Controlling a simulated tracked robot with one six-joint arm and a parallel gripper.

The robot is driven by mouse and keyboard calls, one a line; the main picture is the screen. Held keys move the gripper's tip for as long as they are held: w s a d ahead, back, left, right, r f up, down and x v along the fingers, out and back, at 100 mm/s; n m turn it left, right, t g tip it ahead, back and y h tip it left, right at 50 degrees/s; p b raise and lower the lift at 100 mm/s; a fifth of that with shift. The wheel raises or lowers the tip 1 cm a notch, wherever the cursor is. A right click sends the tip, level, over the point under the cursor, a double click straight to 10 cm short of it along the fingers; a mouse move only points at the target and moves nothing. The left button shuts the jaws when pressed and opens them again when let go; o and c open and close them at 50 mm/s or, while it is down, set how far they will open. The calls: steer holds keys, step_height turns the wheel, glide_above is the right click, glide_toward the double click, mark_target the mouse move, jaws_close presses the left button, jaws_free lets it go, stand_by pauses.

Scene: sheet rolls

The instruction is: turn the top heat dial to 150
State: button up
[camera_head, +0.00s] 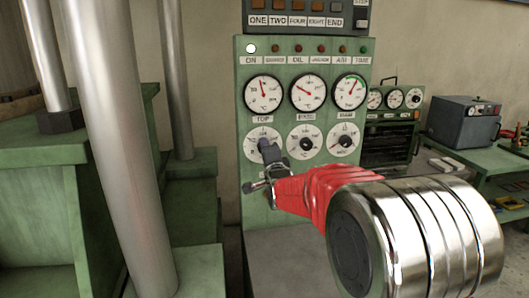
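The top heat dial (254,137) is the left round white dial in the lower row on the green control panel, under a label that reads TOP. Its lower middle and knob are hidden by my gripper. My gripper (266,147) is in front of this dial, with its dark fingers pointing at the dial's centre. I cannot tell whether the fingers touch the knob or close on it. The gauge (263,93) above the TOP label has a red needle pointing close to straight up.
Two more dials, a middle one (305,142) and a right one (344,140), sit close beside it. Gauges and lamps are above. A green press with steel columns (176,80) stands left. A small oven (388,145) and a grey box (464,121) are right.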

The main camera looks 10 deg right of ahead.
steer(key=shift+d+f, duration=0.1)
steer(key=shift+f, duration=0.25)
steer(key=o, duration=1)
steer(key=shift+r, duration=0.2)
steer(key=shift+o, duration=0.2)
steer(key=s, duration=1.3)
steer(key=shift+s, duration=0.4)
steer(key=shift+f, duration=0.1)
